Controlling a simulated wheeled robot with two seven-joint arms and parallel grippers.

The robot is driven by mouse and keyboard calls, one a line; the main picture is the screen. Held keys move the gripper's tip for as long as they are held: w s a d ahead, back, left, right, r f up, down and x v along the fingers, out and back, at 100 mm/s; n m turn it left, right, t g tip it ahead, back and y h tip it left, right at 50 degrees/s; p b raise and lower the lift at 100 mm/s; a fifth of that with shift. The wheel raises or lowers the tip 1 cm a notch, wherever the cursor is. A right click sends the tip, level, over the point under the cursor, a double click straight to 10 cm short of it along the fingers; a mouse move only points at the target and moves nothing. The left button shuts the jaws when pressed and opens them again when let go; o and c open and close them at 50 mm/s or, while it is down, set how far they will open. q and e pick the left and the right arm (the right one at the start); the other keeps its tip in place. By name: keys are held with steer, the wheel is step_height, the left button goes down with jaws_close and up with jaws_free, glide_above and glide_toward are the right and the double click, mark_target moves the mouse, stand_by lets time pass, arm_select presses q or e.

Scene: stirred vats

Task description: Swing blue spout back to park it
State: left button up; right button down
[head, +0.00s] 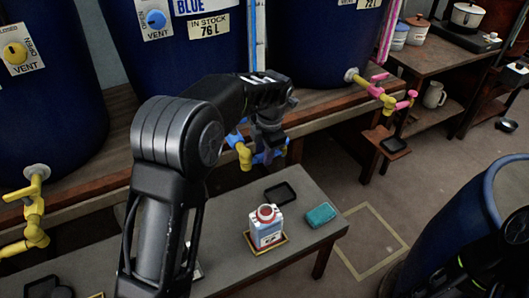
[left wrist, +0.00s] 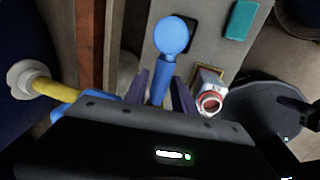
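The blue spout (head: 265,155) hangs on yellow pipework at the front of the middle vat, partly hidden behind my left arm. In the left wrist view, a yellow pipe (left wrist: 57,91) runs to blue parts at left, and a blue stalk with a round knob (left wrist: 172,36) points away from me. My left gripper (left wrist: 162,76) has one finger on each side of the stalk, with narrow gaps, so it looks open around it. In the head view this gripper is mostly hidden at the spout. My right arm (head: 488,262) shows dark at bottom right; its fingers are not clear.
A low table (head: 312,198) below holds a white-and-blue bottle (head: 266,232) with a red cap on a yellow-edged tray, a black tray (head: 280,194) and a teal block (head: 321,214). A yellow spout (head: 34,215) is at left, a pink one (head: 390,98) at right. A blue drum (head: 465,205) stands lower right.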

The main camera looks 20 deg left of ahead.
arm_select(q)
steer(key=shift+o, duration=1.3)
step_height(320, 180, up, 8)
steer(key=s+d+p, duration=0.1)
steer(key=shift+f, duration=0.2)
steer(key=shift+d, duration=0.1)
